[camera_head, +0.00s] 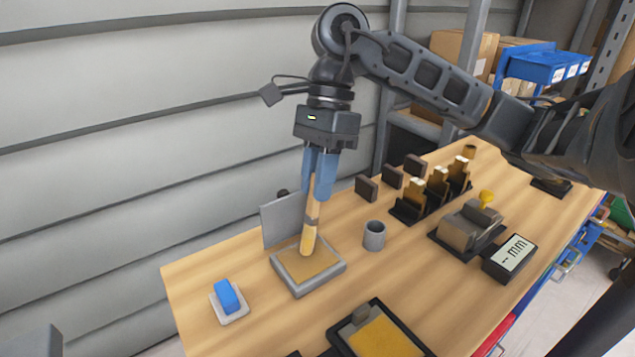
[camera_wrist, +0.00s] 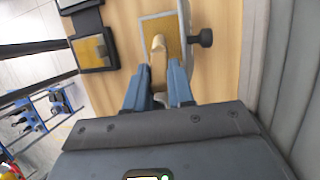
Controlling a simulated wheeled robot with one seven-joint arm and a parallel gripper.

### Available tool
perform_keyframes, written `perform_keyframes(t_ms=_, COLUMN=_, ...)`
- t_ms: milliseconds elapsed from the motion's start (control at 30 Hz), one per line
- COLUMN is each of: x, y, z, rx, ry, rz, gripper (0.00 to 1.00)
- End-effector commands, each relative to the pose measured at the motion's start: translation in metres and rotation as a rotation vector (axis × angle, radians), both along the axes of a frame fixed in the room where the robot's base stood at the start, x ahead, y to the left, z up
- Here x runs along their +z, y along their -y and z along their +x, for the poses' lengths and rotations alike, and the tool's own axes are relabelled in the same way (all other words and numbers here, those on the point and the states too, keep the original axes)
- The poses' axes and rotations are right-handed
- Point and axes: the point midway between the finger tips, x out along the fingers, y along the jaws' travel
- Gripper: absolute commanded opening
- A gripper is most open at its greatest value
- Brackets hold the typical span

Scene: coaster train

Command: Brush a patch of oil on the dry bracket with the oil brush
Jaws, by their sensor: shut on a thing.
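My gripper (camera_head: 318,172) has its blue fingers shut on the wooden oil brush (camera_head: 310,222), which hangs nearly upright, slightly tilted. In the wrist view the brush (camera_wrist: 158,62) shows between the fingers (camera_wrist: 158,90). Its pale lower end is over the grey bracket (camera_head: 313,287), which has a flat base with a tan patch and an upright plate behind. The bracket also shows in the wrist view (camera_wrist: 149,20). I cannot tell for sure whether the brush touches the patch. A black-rimmed tray with a golden surface (camera_head: 385,335) lies at the front.
A grey cup (camera_head: 374,236) stands just right of the bracket. A blue block on a white pad (camera_head: 228,298) is at left. Dark holders with wooden pieces (camera_head: 436,187), a grey device (camera_head: 468,228) and a "mm" display (camera_head: 510,258) stand to the right. Bare wood lies between.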

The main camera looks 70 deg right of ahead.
Motion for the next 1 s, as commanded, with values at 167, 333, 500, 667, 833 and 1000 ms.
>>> perform_keyframes(t_ms=167, x=0.015, y=0.0, z=0.0, rx=0.001, ry=0.001, rz=-0.002, gripper=0.0)
perform_keyframes(t_ms=333, x=0.028, y=0.0, z=0.0, rx=-0.001, ry=0.002, rz=-0.002, gripper=0.0)
perform_keyframes(t_ms=500, x=0.04, y=0.0, z=0.0, rx=0.0, ry=0.003, rz=-0.002, gripper=0.0)
perform_keyframes(t_ms=667, x=0.051, y=0.001, z=0.0, rx=-0.001, ry=0.003, rz=-0.002, gripper=0.0)
perform_keyframes(t_ms=833, x=0.057, y=0.0, z=0.0, rx=-0.001, ry=0.002, rz=0.0, gripper=0.0)
perform_keyframes(t_ms=1000, x=0.057, y=0.0, z=0.0, rx=-0.001, ry=0.003, rz=0.001, gripper=0.0)
